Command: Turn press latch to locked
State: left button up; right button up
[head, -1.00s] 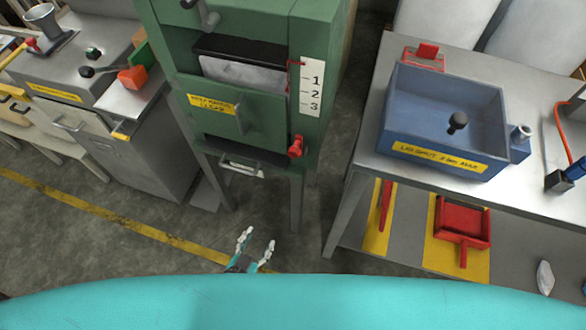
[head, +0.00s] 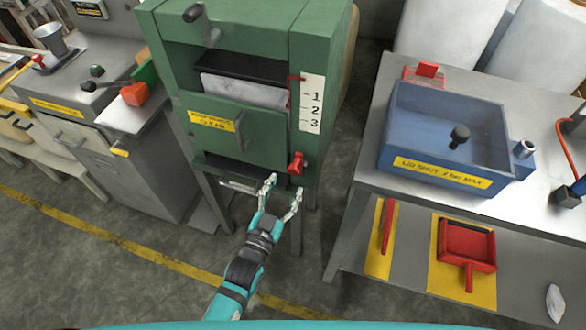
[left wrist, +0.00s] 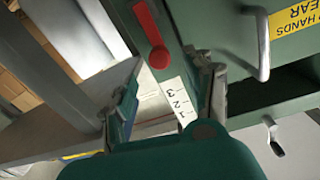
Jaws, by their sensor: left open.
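The green press (head: 245,60) stands at the centre of the head view with a 1-2-3 scale plate (head: 312,95) on its right front edge. The red latch handle (head: 296,163) sits low on that edge, below the plate. It also shows in the left wrist view (left wrist: 151,40), where it looks upside down. My left gripper (head: 284,188) is open and empty, just below and in front of the latch in the head view. In the left wrist view its fingers (left wrist: 168,88) are spread, and the latch shows beyond them, apparently untouched. My right gripper is out of view.
The press door has a yellow label (head: 212,121) and a bar handle; a tray handle (head: 238,186) is below. A steel table (head: 350,165) with a blue box (head: 445,125) stands right. A grey cabinet (head: 130,165) stands left. Open floor lies in front.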

aim_at(292, 172)
pick_arm(q)
jog(key=x, duration=0.6)
jog(key=shift+w+d, duration=0.1)
jog(key=shift+w, duration=0.1)
grip_shut()
